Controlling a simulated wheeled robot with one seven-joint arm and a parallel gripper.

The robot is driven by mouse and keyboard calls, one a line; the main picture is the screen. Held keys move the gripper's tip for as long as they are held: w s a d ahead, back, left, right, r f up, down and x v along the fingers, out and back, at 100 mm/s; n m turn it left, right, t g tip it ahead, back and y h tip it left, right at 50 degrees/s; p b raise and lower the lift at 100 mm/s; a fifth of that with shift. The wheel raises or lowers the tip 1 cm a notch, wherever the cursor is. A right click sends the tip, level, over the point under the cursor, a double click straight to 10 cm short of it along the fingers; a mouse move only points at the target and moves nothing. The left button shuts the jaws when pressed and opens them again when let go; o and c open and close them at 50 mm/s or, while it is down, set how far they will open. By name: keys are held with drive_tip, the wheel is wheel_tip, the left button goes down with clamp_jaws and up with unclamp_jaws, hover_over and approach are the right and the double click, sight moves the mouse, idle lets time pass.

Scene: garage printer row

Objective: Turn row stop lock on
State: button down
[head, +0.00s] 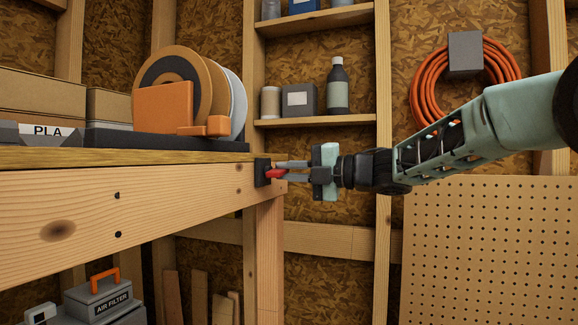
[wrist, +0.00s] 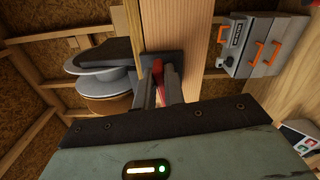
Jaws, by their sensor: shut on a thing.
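The row stop lock is a small black box (head: 262,172) on the end of the wooden bench beam, with a red handle (head: 275,174) sticking out of its right side. My gripper (head: 281,170) reaches in from the right and is shut on the red handle. In the wrist view the red handle (wrist: 172,80) shows between the finger ends, which partly cover it. The dark box lies behind it, against the pale wood. The exact angle of the handle is hard to tell.
Filament spools (head: 175,85) with an orange holder stand on the bench (head: 120,155) above the lock. An air filter case (head: 98,298) sits below. Shelves with bottles (head: 338,85), an orange cable coil (head: 425,85) and a pegboard (head: 490,250) are behind. Space below my arm looks clear.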

drive_tip(key=shift+f+m+p, duration=0.1)
drive_tip(key=shift+m+p, duration=0.2)
drive_tip(key=shift+m, duration=0.5)
drive_tip(key=c, duration=1.5)
unclamp_jaws()
drive_tip(key=shift+b+v, duration=3.35)
drive_tip(key=shift+v, duration=5.4)
